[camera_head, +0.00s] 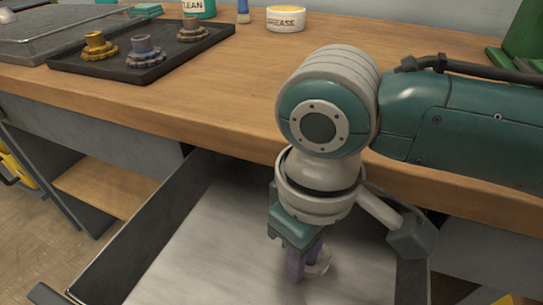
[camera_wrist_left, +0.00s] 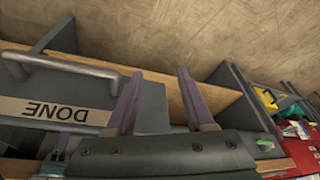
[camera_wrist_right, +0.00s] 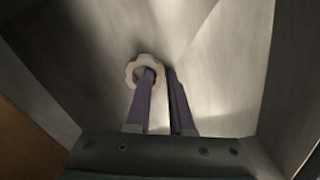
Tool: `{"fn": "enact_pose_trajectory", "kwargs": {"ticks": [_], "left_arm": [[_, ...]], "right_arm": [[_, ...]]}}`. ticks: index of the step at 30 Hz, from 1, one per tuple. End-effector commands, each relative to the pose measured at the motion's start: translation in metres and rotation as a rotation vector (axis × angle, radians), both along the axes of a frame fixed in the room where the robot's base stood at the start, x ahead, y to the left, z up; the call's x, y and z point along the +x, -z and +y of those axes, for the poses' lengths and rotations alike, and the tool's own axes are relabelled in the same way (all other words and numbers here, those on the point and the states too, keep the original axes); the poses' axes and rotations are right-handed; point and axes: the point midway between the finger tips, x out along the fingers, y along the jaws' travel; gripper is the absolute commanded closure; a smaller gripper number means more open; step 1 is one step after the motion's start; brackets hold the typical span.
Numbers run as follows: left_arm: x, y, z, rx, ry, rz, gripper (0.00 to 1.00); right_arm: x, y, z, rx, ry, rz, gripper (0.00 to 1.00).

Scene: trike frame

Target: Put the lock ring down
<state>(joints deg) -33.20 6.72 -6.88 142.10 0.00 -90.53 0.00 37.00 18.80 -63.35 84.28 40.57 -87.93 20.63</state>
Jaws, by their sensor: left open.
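The lock ring is a pale notched ring (camera_wrist_right: 146,70), seen at the fingertips of my right gripper (camera_wrist_right: 161,75) in the right wrist view. One purple finger passes into the ring's hole and the other lies outside it, so the gripper is shut on the ring's wall. In the head view my right gripper (camera_head: 302,264) points down inside the open drawer, with the ring (camera_head: 319,262) partly hidden beside the fingers. Whether the ring touches the drawer floor cannot be told. My left gripper (camera_wrist_left: 160,85) is open and empty in its own wrist view, away from the ring.
The drawer (camera_head: 190,265) has a bare grey floor and upright walls; its front reads DONE (camera_wrist_left: 55,112) in the left wrist view. The wooden bench (camera_head: 230,95) overhangs it. On the bench are a black tray (camera_head: 75,68) with geared parts and a grease tin (camera_head: 286,19).

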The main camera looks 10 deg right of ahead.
Motion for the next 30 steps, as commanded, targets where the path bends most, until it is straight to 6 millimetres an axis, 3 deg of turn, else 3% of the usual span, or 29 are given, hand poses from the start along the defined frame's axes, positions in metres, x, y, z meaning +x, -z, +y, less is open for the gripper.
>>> {"fn": "enact_pose_trajectory", "kwargs": {"ticks": [4, 13, 17, 24, 30], "left_arm": [[0.0, 0.0, 0.001, 0.004, 0.002, 0.0, 0.47], [-0.001, -0.002, 0.002, 0.007, 0.005, 0.001, 0.47], [-0.001, -0.013, 0.002, 0.007, 0.005, 0.002, 0.47], [-0.001, -0.035, 0.002, 0.006, 0.004, 0.002, 0.47], [-0.001, -0.044, 0.001, 0.002, 0.002, 0.002, 0.47]], "right_arm": [[0.0, 0.0, 0.0, -0.001, 0.0, -0.001, 0.64], [0.0, -0.006, -0.001, -0.002, 0.0, -0.001, 0.64], [0.001, -0.028, 0.0, -0.001, 0.0, -0.003, 0.64], [0.001, -0.084, 0.0, 0.001, 0.0, -0.003, 0.64], [0.0, -0.115, 0.001, 0.001, 0.0, -0.001, 0.64]]}}
